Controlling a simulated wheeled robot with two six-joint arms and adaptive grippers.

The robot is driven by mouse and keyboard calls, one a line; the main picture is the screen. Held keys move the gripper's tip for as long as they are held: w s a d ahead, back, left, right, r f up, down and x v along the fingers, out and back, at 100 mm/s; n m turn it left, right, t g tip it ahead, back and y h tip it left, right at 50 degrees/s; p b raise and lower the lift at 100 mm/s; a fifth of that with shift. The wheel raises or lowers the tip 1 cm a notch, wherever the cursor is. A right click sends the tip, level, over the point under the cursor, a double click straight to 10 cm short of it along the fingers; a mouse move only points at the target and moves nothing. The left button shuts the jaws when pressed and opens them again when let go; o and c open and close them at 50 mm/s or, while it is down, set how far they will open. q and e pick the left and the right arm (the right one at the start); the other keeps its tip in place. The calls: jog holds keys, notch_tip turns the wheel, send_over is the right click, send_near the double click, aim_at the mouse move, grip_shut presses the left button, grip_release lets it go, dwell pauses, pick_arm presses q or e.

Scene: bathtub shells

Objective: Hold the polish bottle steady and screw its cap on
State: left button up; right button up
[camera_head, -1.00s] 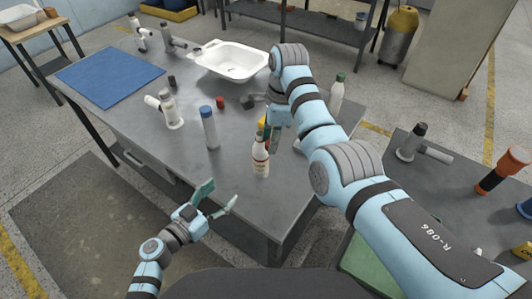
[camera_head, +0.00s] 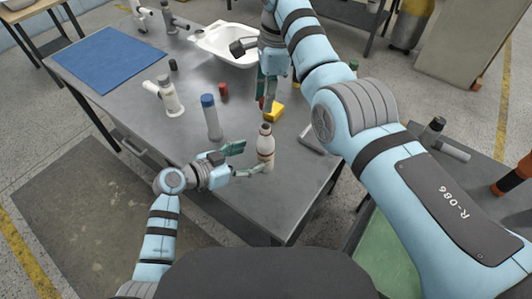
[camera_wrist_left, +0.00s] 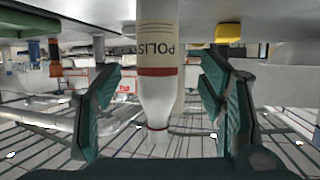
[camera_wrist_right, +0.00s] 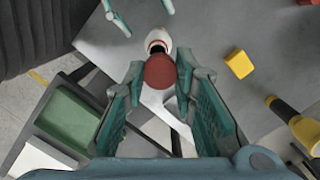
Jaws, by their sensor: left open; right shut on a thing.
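The white polish bottle (camera_head: 265,147) with red bands stands upright near the front edge of the grey table. My left gripper (camera_head: 246,160) is open beside it. In the left wrist view the bottle (camera_wrist_left: 157,35) appears upside down between the spread fingers, with a gap on both sides. My right gripper (camera_head: 266,104) is above and behind the bottle, pointing down. In the right wrist view it is shut on a round dark-red cap (camera_wrist_right: 160,71). The bottle (camera_wrist_right: 158,42) shows partly behind the cap; the cap appears apart from it.
A blue-capped bottle (camera_head: 211,118) stands left of the polish bottle. A yellow block (camera_head: 275,110) lies behind it. A white pipe fitting (camera_head: 168,97), a small red piece (camera_head: 223,92), a sink (camera_head: 228,44) and a blue mat (camera_head: 107,62) are farther off.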

aim_at(259, 155)
pick_arm(q)
jog(key=x, duration=0.6)
jog(key=shift+d, duration=0.4)
jog(key=shift+w+d+f, duration=0.15)
jog(key=shift+w+d, duration=0.05)
jog(key=shift+w, duration=0.1)
jog(key=shift+s, duration=0.1)
grip_shut()
